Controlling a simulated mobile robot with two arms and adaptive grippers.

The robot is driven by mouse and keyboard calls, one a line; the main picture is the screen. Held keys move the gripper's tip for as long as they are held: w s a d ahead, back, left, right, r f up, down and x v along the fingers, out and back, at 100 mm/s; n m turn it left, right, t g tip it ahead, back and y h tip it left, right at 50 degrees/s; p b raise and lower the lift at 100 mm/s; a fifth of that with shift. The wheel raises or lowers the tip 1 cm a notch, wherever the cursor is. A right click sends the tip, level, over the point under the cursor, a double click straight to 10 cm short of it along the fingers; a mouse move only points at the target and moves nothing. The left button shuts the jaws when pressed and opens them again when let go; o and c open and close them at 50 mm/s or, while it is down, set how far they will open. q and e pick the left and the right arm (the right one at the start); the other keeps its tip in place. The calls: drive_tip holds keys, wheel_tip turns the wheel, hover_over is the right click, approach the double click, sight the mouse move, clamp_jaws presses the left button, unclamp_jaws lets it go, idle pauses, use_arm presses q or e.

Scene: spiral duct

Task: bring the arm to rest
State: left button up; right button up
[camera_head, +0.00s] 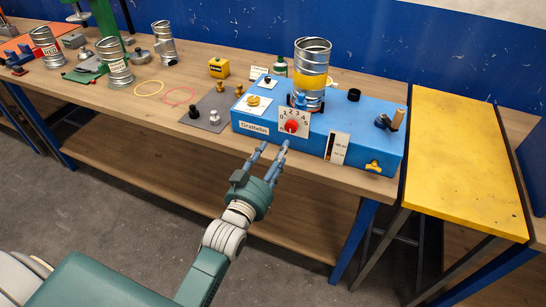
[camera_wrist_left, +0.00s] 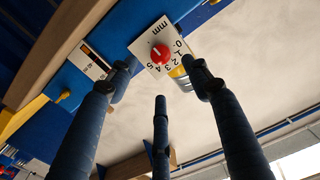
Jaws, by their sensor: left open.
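My left arm comes in from the lower left in the head view. Its gripper (camera_head: 273,150) is in front of the blue machine (camera_head: 245,118), near the red knob (camera_head: 291,126) on the white number dial. The fingers are spread with nothing between them. In the left wrist view the three fingers of the gripper (camera_wrist_left: 160,80) stand apart, and the red knob (camera_wrist_left: 159,54) shows beyond them. I cannot tell how far the fingertips are from the dial. My right gripper is not in view.
A spiral duct piece (camera_head: 311,66) with a yellow band stands on the machine. The wooden bench (camera_head: 130,106) holds more duct pieces and small tools to the left. A yellow table (camera_head: 462,150) stands at the right. Open floor (camera_head: 110,215) lies in front of the bench.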

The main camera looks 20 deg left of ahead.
use_arm(q)
drive_tip(key=shift+s, duration=0.7)
